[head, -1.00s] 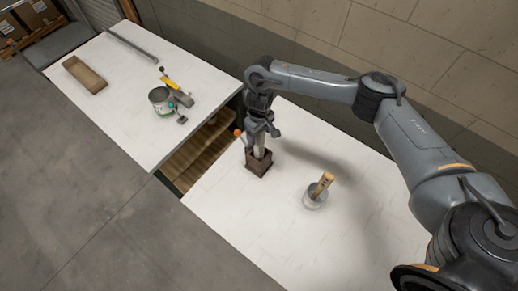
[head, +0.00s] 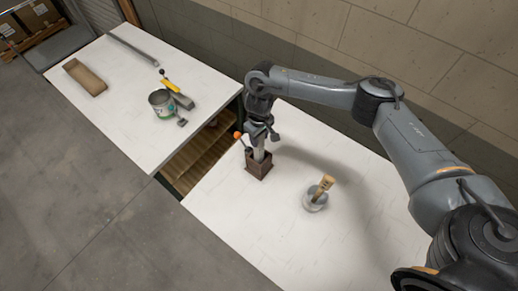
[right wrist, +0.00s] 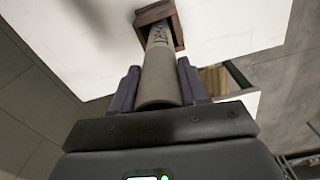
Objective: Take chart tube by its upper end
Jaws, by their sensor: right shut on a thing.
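The chart tube (head: 259,154) is a pale grey cylinder standing nearly upright in a square brown holder (head: 258,168) on the near white table. My right gripper (head: 261,139) is shut on the tube's upper end, above the holder. In the right wrist view the tube (right wrist: 162,72) passes between the two dark fingers, and its lower part, with dark markings, goes into the holder (right wrist: 155,13). My left gripper is not in view.
A grey pot (head: 315,200) with a wooden-handled tool (head: 324,186) stands right of the holder. An orange ball (head: 238,135) shows beside the gripper.

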